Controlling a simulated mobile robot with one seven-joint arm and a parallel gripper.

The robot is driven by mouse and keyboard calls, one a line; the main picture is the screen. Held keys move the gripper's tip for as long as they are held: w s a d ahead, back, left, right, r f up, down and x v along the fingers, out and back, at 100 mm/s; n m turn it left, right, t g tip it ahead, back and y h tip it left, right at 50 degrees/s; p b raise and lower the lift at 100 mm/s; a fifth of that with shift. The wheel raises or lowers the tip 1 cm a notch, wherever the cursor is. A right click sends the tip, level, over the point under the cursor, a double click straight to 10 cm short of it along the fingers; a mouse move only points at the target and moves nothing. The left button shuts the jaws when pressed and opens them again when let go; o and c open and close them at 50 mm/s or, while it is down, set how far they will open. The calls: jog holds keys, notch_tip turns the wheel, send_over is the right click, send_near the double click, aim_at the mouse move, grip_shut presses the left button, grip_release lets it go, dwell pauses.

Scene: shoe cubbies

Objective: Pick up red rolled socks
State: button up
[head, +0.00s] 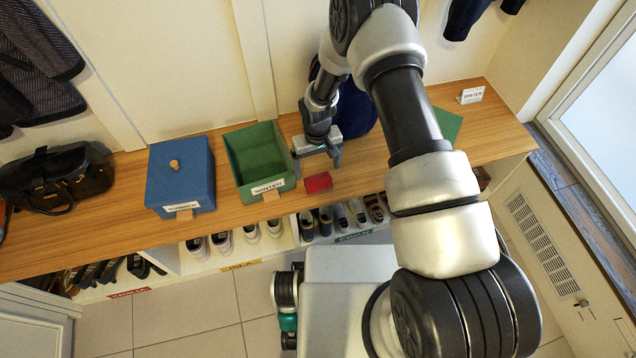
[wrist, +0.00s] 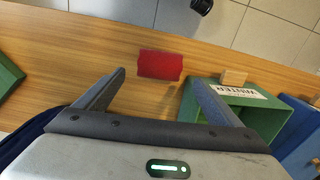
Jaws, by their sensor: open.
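The red rolled socks (head: 318,182) lie on the wooden bench top near its front edge, just right of the green bin in the head view. They also show in the wrist view (wrist: 160,65) as a small red roll ahead of the fingertips. My gripper (head: 319,164) is open and empty, above the bench and behind the socks in the head view. In the wrist view my gripper (wrist: 160,80) has its two fingers spread on either side of the socks' line. The socks appear apart from both fingers.
The green bin (head: 232,160) labelled WINTER stands left of my gripper, close to one finger in the wrist view. A blue lidded box (head: 180,172) is farther left. A dark blue item (head: 356,112) stands behind my gripper. Shoes fill cubbies below the bench.

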aim_at(318, 177)
notch_tip(318, 177, down, 7)
jog(key=shift+d+r+b, duration=0.1)
jog(key=shift+b, duration=0.55)
jog(key=c, duration=1.1)
jog(key=shift+r, duration=0.1)
jog(key=shift+c, duration=0.2)
